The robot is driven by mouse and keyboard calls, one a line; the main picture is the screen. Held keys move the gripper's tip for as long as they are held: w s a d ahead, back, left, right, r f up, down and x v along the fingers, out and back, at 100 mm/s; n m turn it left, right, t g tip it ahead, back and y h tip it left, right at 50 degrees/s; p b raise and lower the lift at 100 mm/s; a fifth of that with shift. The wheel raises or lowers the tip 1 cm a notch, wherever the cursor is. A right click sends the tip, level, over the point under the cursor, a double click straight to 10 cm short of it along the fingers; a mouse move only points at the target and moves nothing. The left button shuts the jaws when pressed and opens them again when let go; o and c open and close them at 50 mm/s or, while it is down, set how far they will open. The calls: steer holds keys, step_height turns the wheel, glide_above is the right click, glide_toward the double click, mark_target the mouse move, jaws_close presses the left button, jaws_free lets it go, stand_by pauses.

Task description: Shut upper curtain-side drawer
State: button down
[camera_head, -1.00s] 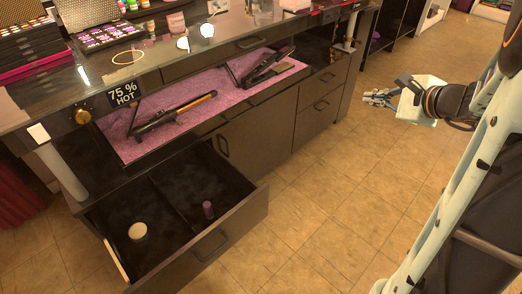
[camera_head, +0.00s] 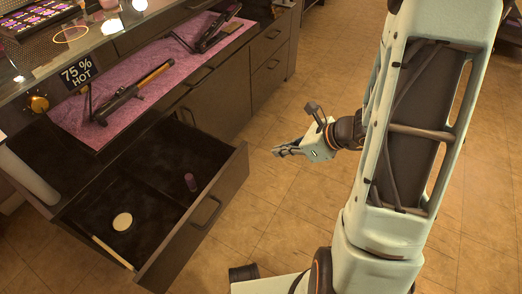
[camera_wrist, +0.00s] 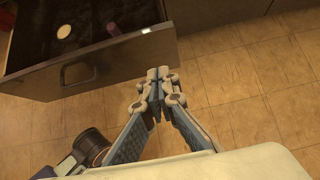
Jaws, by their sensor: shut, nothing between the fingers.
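The drawer (camera_head: 233,178) at the left end of the dark counter stands pulled far out, its black inside showing. A bar handle (camera_head: 207,212) is on its front. A round cream item (camera_head: 122,222) and a small purple cylinder (camera_head: 190,182) lie inside. In the wrist view the drawer front (camera_wrist: 95,65) crosses the upper left. My gripper (camera_head: 280,152) is shut and empty, in front of the counter, right of the drawer and apart from it.
A purple mat (camera_head: 75,113) with hair irons (camera_head: 128,97) lies in the counter above the drawer. Closed drawers (camera_head: 268,62) and a cabinet door (camera_head: 215,105) continue to the right. Tiled floor (camera_head: 275,215) is free in front.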

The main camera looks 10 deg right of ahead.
mark_target(242, 152)
steer(key=b+x, duration=0.1)
steer(key=x, duration=0.2)
steer(key=r+b+x, duration=0.1)
steer(key=x, duration=0.3)
steer(key=w+a+b+x, duration=0.1)
steer(key=x, duration=0.3)
steer(key=shift+w+a+r+b, duration=0.1)
steer(key=shift+a+b, duration=0.1)
steer(key=shift+b, duration=0.15)
steer(key=shift+w+a, duration=0.3)
steer(key=shift+a, duration=0.05)
steer(key=shift+a, duration=0.1)
